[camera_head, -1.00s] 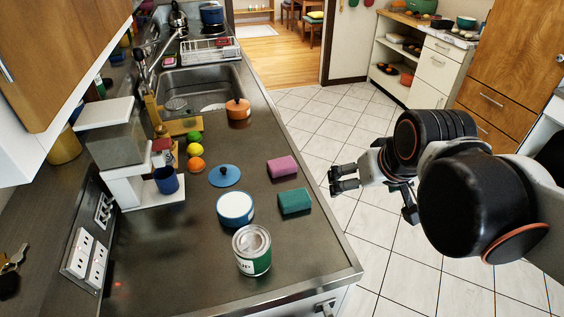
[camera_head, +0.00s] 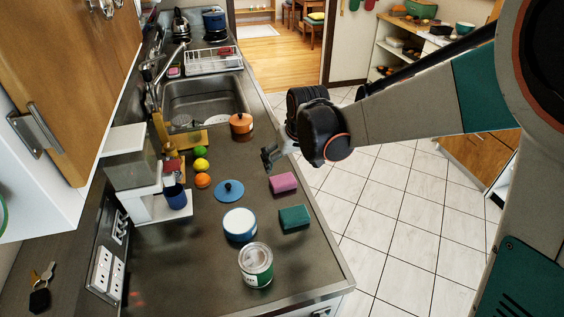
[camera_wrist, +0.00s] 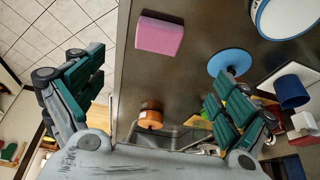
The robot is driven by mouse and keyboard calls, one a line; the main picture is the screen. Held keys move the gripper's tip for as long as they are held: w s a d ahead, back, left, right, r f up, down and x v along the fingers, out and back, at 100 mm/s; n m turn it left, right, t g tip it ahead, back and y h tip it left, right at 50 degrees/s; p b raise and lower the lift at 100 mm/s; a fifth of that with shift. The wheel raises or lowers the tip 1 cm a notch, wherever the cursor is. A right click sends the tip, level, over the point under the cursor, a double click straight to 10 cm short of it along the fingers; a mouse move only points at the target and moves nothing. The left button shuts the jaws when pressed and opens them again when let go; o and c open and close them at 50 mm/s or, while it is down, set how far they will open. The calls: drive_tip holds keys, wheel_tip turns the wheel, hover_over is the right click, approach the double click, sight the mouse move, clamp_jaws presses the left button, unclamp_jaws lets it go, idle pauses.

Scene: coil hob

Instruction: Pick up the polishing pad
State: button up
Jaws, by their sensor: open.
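A pink block-shaped pad (camera_head: 283,183) lies flat on the dark counter (camera_head: 190,270) near its right edge. A dark green block-shaped pad (camera_head: 295,217) lies just nearer the camera. I cannot tell for sure which one is the polishing pad. My gripper (camera_head: 268,157) is above the counter's right edge, beyond the pink pad in the head view and apart from it. In the wrist view my gripper (camera_wrist: 158,85) has its green-padded fingers spread wide and empty. The pink pad (camera_wrist: 159,36) shows past the fingertips there; the green pad is not visible in that view.
An orange pot (camera_head: 241,124), several fruits and a sink (camera_head: 203,97) lie farther back. The tiled floor (camera_head: 385,210) right of the counter is clear.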

drive_tip(key=b, duration=0.2)
hover_over(283, 180)
drive_tip(key=s, duration=0.2)
drive_tip(key=f, duration=0.7)
drive_tip(key=shift+s+d+f, duration=0.1)
drive_tip(key=shift+d+f, duration=0.1)
drive_tip(key=shift+f, duration=0.2)
drive_tip(key=shift+d+b+x, duration=0.2)
drive_tip(key=shift+b+x, duration=1)
drive_tip(key=shift+x, duration=1.55)
drive_tip(key=shift+s, duration=0.1)
drive_tip(key=c, duration=1.1)
